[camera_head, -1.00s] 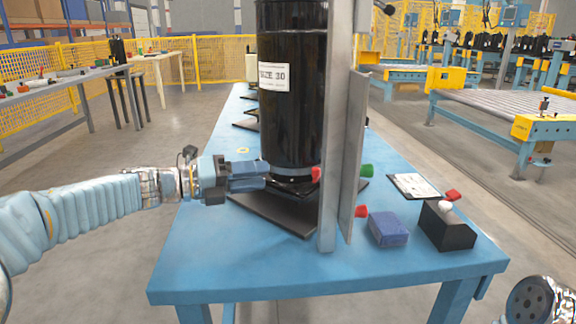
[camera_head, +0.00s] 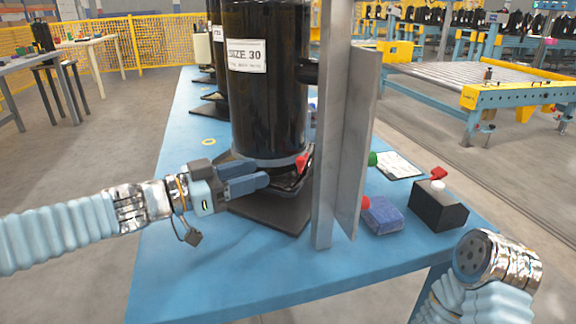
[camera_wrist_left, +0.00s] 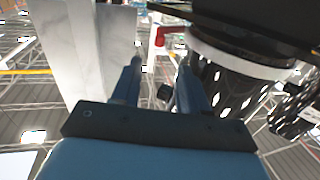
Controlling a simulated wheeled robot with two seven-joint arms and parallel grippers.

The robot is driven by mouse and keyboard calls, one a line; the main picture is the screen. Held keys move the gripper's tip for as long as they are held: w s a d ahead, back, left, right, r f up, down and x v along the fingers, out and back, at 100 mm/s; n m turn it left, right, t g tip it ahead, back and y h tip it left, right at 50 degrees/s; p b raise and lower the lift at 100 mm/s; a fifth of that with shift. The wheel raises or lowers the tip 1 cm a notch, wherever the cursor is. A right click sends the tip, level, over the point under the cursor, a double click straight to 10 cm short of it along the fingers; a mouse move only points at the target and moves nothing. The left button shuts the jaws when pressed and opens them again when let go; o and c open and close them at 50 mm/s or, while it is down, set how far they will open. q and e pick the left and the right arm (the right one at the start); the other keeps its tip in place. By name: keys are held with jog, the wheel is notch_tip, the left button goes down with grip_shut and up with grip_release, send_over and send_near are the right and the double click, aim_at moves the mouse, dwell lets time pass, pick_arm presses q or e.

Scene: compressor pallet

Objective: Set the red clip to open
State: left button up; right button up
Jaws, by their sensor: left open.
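A tall black compressor labelled SIZE 30 (camera_head: 268,110) stands upright on a dark base plate (camera_head: 262,212) on the blue table. A small red clip (camera_head: 302,164) shows low on its right side, beside the grey metal post. My left gripper (camera_head: 266,174) is open and empty at the compressor's foot, left of the red clip and apart from it in the picture. In the left wrist view the two fingers (camera_wrist_left: 160,66) are spread, and a red piece (camera_wrist_left: 158,38), likely the clip, appears beyond and between their tips. My right arm shows at the lower right, but its gripper does not.
A grey metal post (camera_head: 328,120) with a side plate rises right of the compressor. Right of it are a blue block (camera_head: 383,214), a black box with red and white knobs (camera_head: 438,207), a green knob (camera_head: 372,158) and a paper sheet (camera_head: 397,165). The front left tabletop is clear.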

aim_at(297, 161)
pick_arm(q)
jog(key=b+x, duration=0.1)
jog(key=x, duration=0.7)
jog(key=shift+w+d, duration=0.15)
jog(key=shift+d, duration=0.15)
jog(key=shift+c, duration=0.4)
grip_shut()
